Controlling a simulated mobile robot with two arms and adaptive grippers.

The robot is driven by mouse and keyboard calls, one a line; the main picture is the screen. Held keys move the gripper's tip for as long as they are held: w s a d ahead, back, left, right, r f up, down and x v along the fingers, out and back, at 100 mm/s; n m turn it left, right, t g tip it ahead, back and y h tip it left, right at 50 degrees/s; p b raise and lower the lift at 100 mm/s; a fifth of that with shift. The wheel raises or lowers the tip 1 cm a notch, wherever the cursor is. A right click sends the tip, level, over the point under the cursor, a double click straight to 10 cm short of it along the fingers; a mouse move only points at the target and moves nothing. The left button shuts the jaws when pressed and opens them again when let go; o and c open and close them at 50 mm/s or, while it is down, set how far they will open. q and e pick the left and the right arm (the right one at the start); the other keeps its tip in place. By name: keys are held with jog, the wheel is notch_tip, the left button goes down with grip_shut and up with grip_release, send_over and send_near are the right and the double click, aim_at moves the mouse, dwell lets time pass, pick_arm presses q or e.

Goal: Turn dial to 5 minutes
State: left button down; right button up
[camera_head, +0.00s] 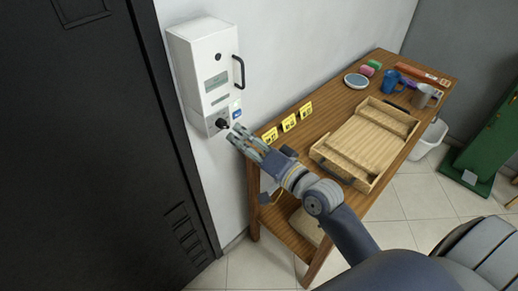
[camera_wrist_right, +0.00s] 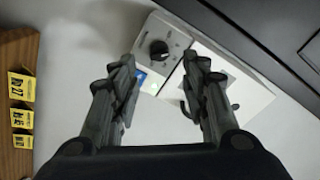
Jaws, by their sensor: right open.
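The black dial (camera_head: 221,123) is on the lower part of a white wall-mounted box (camera_head: 205,62) with a small display and a black handle. In the right wrist view the dial (camera_wrist_right: 158,49) shows on a pale panel with small markings around it, too small to read. My right gripper (camera_head: 236,133) is open and empty. Its fingertips are just right of and below the dial in the head view, and the wrist view shows the dial beyond the gap between the fingers (camera_wrist_right: 160,65). I cannot see contact with the dial. My left gripper is not in view.
A dark door (camera_head: 90,150) is at the left.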

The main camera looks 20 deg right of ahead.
jog(key=v, duration=0.5)
jog(key=shift+s+d, duration=0.1)
jog(key=shift+s, duration=0.1)
dwell(0.3)
